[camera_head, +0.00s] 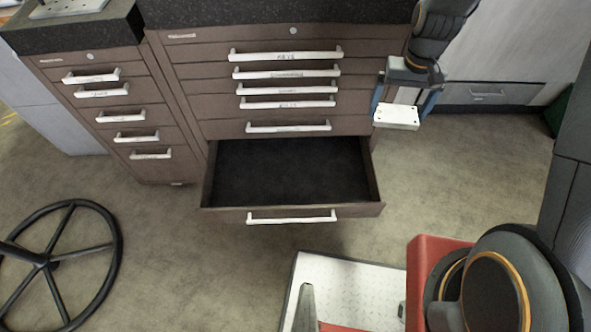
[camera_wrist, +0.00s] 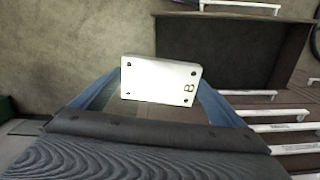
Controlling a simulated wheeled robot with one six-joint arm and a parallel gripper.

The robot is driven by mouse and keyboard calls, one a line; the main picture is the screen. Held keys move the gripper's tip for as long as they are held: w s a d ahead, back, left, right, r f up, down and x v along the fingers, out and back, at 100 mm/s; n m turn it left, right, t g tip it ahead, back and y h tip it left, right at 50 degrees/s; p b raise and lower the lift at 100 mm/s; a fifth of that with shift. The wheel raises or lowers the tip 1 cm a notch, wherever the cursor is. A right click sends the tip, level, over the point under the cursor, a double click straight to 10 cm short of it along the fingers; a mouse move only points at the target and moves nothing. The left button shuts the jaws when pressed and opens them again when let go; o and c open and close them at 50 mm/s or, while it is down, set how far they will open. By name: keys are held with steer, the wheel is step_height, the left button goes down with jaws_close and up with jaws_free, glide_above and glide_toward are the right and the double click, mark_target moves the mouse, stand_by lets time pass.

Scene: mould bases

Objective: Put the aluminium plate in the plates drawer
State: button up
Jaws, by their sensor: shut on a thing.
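The aluminium plate (camera_head: 397,117) is a pale rectangular block held in my gripper (camera_head: 405,100), to the right of the brown cabinet. In the wrist view the plate (camera_wrist: 160,79) shows small holes near its corners and a letter B, and sits between the blue fingers of my gripper (camera_wrist: 160,95). The gripper is shut on it. The open bottom drawer (camera_head: 290,172) of the middle cabinet is empty with a dark lining, left of and lower than the plate. The drawer also shows in the wrist view (camera_wrist: 215,50). Its label cannot be read.
Several closed drawers with white handles (camera_head: 285,55) are above the open one. A second drawer cabinet (camera_head: 105,115) stands at the left. A black handwheel (camera_head: 60,262) is at the lower left. The floor (camera_head: 200,265) in front of the drawer is mostly clear.

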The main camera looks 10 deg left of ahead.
steer(key=w+a+f+n+b, duration=0.2)
steer(key=a+f+n+b, duration=0.1)
steer(key=a+f+b, duration=1.1)
steer(key=n+b, duration=0.3)
steer(key=b, duration=0.6)
glide_toward(305, 175)
step_height(305, 175, down, 6)
steer(key=shift+r+b, duration=0.1)
steer(key=shift+b, duration=0.95)
steer(key=o, duration=1.1)
steer(key=shift+o, duration=0.3)
